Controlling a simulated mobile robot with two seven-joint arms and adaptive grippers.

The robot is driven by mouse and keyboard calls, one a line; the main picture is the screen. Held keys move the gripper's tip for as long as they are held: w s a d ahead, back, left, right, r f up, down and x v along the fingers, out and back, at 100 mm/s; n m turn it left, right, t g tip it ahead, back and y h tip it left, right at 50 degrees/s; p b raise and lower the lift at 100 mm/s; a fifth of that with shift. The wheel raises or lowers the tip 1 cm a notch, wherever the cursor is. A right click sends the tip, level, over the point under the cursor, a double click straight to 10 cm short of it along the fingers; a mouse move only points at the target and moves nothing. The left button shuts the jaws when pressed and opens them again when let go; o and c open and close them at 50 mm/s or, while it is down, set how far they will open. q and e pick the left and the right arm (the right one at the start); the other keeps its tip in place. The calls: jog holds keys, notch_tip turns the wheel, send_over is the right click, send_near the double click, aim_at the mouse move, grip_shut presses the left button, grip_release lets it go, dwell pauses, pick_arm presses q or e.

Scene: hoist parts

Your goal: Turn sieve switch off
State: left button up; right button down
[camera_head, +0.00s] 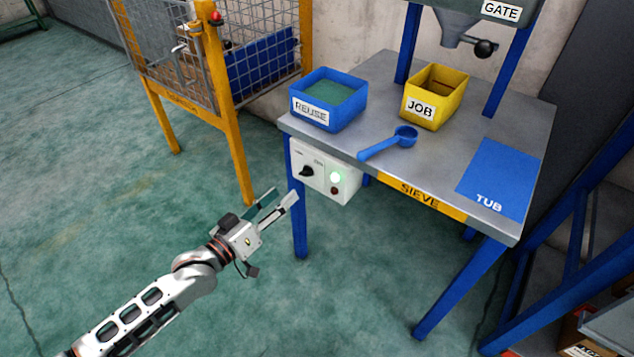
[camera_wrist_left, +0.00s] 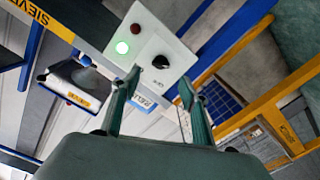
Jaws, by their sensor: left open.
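The sieve switch box (camera_head: 325,172) is a white box fixed under the front left edge of the sieve table. It carries a black rotary knob (camera_head: 307,171), a lit green lamp (camera_head: 336,177) and a dark red button (camera_head: 334,190). My left gripper (camera_head: 281,200) is open and empty, to the lower left of the box and apart from it. In the left wrist view the knob (camera_wrist_left: 160,62) lies ahead, between and beyond the open fingers (camera_wrist_left: 158,100); the green lamp (camera_wrist_left: 122,47) glows beside it. My right gripper is not in view.
The grey sieve table (camera_head: 440,155) holds a blue REUSE bin (camera_head: 327,115), a yellow JOB bin (camera_head: 432,110), a blue scoop (camera_head: 388,142) and a blue TUB mat (camera_head: 500,180). A yellow mesh cage (camera_head: 235,110) stands left. Floor around my left arm is clear.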

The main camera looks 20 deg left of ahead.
aim_at(303, 175)
pick_arm(q)
jog(key=b+x, duration=0.2)
jog(key=x, duration=0.5)
jog(key=shift+w+a+f, duration=0.1)
jog(key=shift+w+f, duration=0.05)
jog(key=shift+w, duration=0.15)
jog(key=shift+w+d, duration=0.25)
jog(key=shift+w, duration=0.4)
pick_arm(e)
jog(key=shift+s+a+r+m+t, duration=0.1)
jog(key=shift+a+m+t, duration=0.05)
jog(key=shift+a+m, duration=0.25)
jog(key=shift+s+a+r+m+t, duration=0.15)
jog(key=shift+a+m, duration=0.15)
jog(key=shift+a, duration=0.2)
pick_arm(q)
jog(key=shift+r, duration=0.25)
jog(key=shift+c, duration=0.3)
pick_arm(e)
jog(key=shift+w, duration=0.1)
pick_arm(q)
jog(key=c, duration=1)
